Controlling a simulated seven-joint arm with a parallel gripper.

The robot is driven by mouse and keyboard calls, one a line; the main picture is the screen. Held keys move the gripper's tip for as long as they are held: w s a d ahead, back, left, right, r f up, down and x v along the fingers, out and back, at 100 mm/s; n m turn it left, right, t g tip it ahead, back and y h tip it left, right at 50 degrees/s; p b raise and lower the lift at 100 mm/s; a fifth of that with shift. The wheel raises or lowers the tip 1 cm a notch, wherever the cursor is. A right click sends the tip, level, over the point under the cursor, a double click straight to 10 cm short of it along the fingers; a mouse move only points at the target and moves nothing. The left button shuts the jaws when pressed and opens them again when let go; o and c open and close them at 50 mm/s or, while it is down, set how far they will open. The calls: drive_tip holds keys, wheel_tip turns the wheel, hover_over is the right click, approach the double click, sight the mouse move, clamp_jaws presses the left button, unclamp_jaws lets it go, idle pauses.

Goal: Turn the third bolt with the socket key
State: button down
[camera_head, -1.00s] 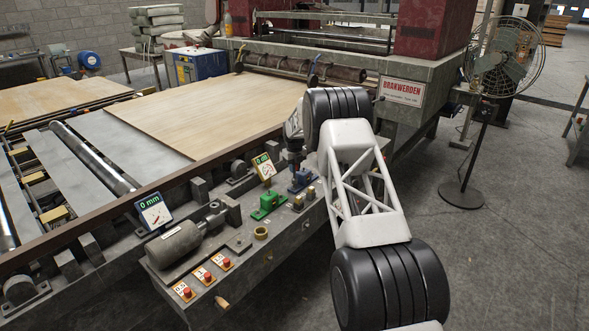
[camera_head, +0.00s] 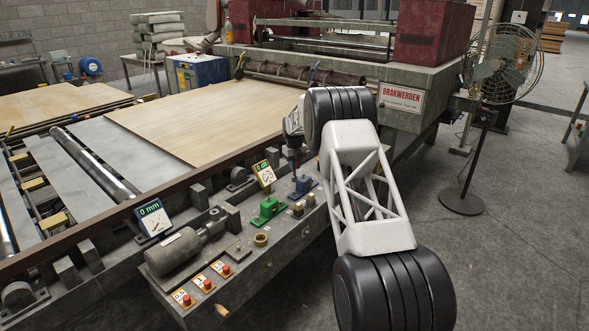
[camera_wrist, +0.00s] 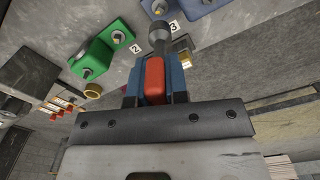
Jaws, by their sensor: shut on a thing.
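My gripper (camera_wrist: 155,88) is shut on the red handle of the socket key (camera_wrist: 154,76). The key's dark round socket end points up in the wrist view, close to the blue block (camera_wrist: 197,8) and the label 3 (camera_wrist: 173,27). A bolt (camera_wrist: 158,7) shows just beyond the socket end; I cannot tell whether the two touch. In the head view my gripper (camera_head: 291,160) hangs above the blue block (camera_head: 302,186), mostly dark and partly behind my arm. The green block (camera_head: 268,210) with its bolt (camera_wrist: 118,36) and label 2 (camera_wrist: 135,48) stands beside it.
A brass ring (camera_wrist: 93,90) lies near the green block. Gauge displays (camera_head: 153,217) (camera_head: 264,174), a grey motor (camera_head: 174,252) and several red buttons (camera_head: 208,284) crowd the bench edge. The machine (camera_head: 425,95) rises behind.

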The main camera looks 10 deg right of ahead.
sight(294, 178)
drive_tip(key=shift+n, duration=0.3)
drive_tip(key=n, duration=0.5)
drive_tip(key=shift+r, duration=0.1)
drive_tip(key=n, duration=0.7)
drive_tip(key=shift+n, duration=0.3)
drive_tip(key=n, duration=0.4)
drive_tip(key=shift+n, duration=0.4)
drive_tip(key=shift+f, duration=2.7)
drive_tip(key=shift+f, duration=1.1)
